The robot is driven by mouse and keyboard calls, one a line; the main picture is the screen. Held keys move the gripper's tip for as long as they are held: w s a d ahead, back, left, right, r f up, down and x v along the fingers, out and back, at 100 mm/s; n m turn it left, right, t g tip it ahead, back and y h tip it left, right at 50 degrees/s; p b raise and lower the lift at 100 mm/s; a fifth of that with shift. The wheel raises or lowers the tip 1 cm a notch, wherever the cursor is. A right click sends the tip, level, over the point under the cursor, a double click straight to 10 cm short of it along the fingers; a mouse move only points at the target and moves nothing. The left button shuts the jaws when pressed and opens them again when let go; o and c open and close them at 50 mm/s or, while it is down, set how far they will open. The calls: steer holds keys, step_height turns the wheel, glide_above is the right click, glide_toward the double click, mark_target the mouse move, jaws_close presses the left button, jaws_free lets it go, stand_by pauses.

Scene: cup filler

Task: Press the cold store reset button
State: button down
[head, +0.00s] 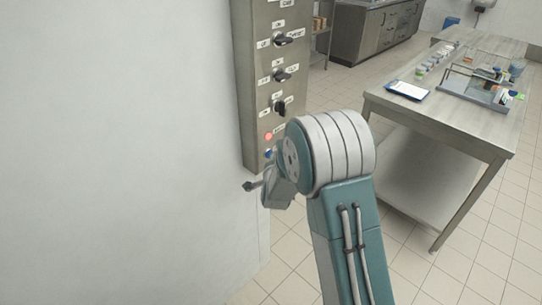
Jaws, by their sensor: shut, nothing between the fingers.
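The steel control panel (248,70) is on the left wall, with several black rotary switches down its front. Near its lower end is a lit red lamp (268,136). Just below the lamp is a small blue button (268,153), partly hidden by my arm. The labels there are too small to read, so I cannot tell for certain which is the reset button. My gripper (250,186) is shut and empty, just below the panel's lower end and close to the wall. My wrist and arm hide part of the gripper. I cannot tell whether it touches anything.
A steel table (455,125) stands at the right, carrying a clipboard (408,90), several small jars and a tray (470,98). Steel cabinets (375,30) stand at the back. The white wall (110,150) fills the left side. Tiled floor between wall and table is clear.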

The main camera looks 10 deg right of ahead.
stand_by(0.3)
steer(key=shift+s+d, duration=0.35)
steer(key=shift+s, duration=0.15)
steer(key=shift+s, duration=0.1)
steer(key=s+d, duration=0.2)
steer(key=s, duration=0.1)
steer(key=s+d, duration=0.1)
steer(key=shift+s+d, duration=0.25)
steer(key=shift+s, duration=0.1)
steer(key=shift+r, duration=0.1)
stand_by(0.7)
